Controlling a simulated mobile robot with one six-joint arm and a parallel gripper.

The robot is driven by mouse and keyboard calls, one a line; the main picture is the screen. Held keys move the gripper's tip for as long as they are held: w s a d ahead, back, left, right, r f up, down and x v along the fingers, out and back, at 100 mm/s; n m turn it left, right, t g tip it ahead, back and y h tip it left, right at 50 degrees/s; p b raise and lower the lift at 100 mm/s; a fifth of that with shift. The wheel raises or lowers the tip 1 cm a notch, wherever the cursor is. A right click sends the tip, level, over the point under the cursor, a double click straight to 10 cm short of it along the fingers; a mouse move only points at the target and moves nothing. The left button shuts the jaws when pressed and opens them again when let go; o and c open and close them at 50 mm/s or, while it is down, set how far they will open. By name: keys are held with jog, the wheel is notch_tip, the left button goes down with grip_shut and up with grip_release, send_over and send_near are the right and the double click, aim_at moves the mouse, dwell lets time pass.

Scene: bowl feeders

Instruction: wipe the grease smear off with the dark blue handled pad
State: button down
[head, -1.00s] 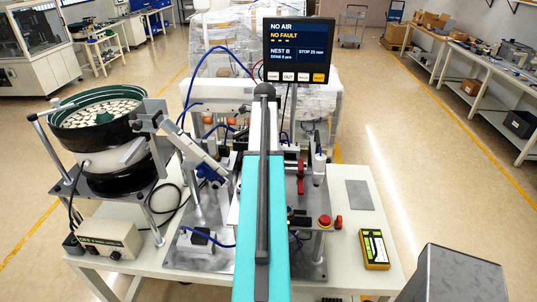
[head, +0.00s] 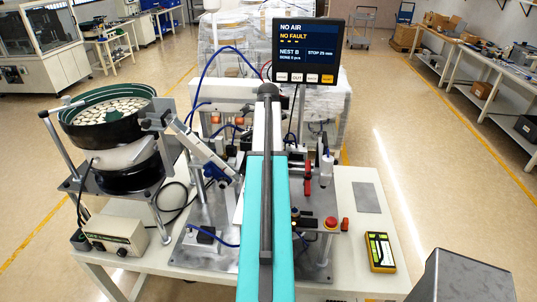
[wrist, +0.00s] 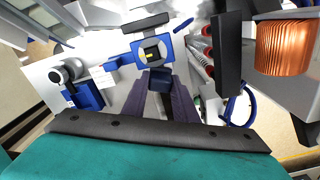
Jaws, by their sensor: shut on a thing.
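My gripper (wrist: 163,92) shows in the wrist view as two dark purple-grey fingers, shut on a small dark navy block, which looks like the handle of the dark blue handled pad (wrist: 160,81). The pad's wiping face is hidden. Just beyond the fingertips is a blue bracket (wrist: 122,58) around a black block with a yellow mark. I cannot tell whether the pad touches anything. In the head view my arm hides the gripper and pad. I cannot make out the grease smear in either view.
The bowl feeder (head: 110,138) stands left on the white bench, with a control box (head: 115,236) before it. A screen (head: 306,52) stands behind. A red stop button (head: 331,223) and yellow device (head: 379,252) are right. A copper coil (wrist: 285,45) and hoses crowd the wrist view.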

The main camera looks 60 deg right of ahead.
jog(key=shift+s, duration=0.1)
jog(key=shift+s+d+f, duration=0.1)
jog(key=shift+s+d, duration=0.2)
jog(key=shift+s, duration=0.4)
jog(key=shift+s+d, duration=0.25)
jog(key=shift+s, duration=0.45)
jog(key=shift+s+d, duration=0.3)
jog(key=shift+s, duration=0.4)
jog(key=shift+s+d, duration=0.3)
jog(key=shift+s, duration=0.4)
jog(key=shift+s+d, duration=0.25)
jog(key=shift+s, duration=0.5)
jog(key=shift+s+d, duration=0.25)
jog(key=shift+s, duration=0.45)
jog(key=shift+s, duration=0.1)
jog(key=shift+s+d, duration=0.3)
jog(key=shift+s, duration=0.4)
jog(key=shift+s+d, duration=0.3)
jog(key=shift+s, duration=0.35)
